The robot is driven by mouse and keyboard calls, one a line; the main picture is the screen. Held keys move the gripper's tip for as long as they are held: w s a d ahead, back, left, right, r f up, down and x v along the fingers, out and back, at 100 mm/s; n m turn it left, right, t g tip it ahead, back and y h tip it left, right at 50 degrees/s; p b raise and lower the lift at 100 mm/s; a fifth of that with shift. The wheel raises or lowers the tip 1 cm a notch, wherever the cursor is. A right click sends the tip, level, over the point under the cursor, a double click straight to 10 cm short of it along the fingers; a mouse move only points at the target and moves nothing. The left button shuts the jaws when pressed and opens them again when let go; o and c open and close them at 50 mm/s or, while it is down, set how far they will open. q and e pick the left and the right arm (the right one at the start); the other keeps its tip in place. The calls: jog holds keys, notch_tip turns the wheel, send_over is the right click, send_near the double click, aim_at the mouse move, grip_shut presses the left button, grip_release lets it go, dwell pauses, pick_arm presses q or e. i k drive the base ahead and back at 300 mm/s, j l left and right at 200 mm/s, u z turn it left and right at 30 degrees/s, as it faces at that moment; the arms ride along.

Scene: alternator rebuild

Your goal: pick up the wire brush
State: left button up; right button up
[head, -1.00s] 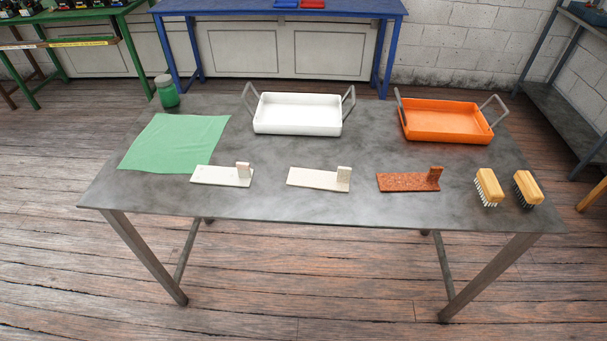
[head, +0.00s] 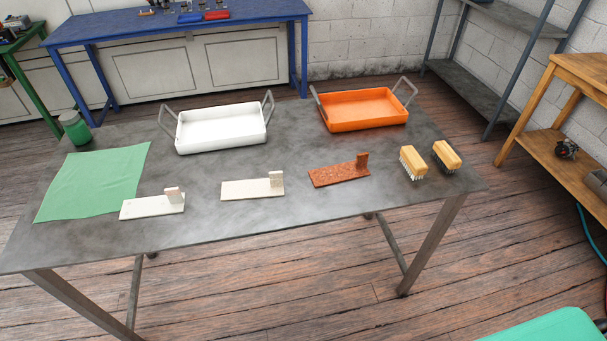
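Two brushes with yellow wooden backs lie near the right end of the grey metal table (head: 225,225) in the head view. The left brush (head: 413,161) has pale, whitish bristles. The right brush (head: 446,155) has darker bristles, mostly hidden under its block; it looks like the wire brush, but I cannot be sure. The two brushes lie side by side with a small gap. Neither of my grippers is in view.
A rusty bracket (head: 338,175), two pale brackets (head: 252,189) (head: 152,207), a white tray (head: 221,129), an orange tray (head: 364,110), a green cloth (head: 93,182) and a green jar (head: 75,129) are on the table. A wooden bench (head: 570,75) stands right.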

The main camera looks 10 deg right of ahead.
aim_at(449, 157)
jog(key=z, duration=1.35)
jog(key=i+l+u, duration=0.25)
jog(key=u, duration=0.15)
jog(key=i+l+u, duration=0.35)
jog(key=l+u, duration=0.4)
jog(key=i+l+u, duration=0.2)
jog(key=u, duration=0.15)
jog(key=l+z, duration=0.1)
jog(key=z, duration=0.7)
jog(key=k+j+z, duration=0.2)
jog(key=z, duration=0.15)
jog(key=k+j+z, duration=0.2)
jog(key=j+z, duration=0.2)
jog(key=k+j+z, duration=0.1)
jog(key=k+z, duration=0.25)
jog(key=i, duration=0.1)
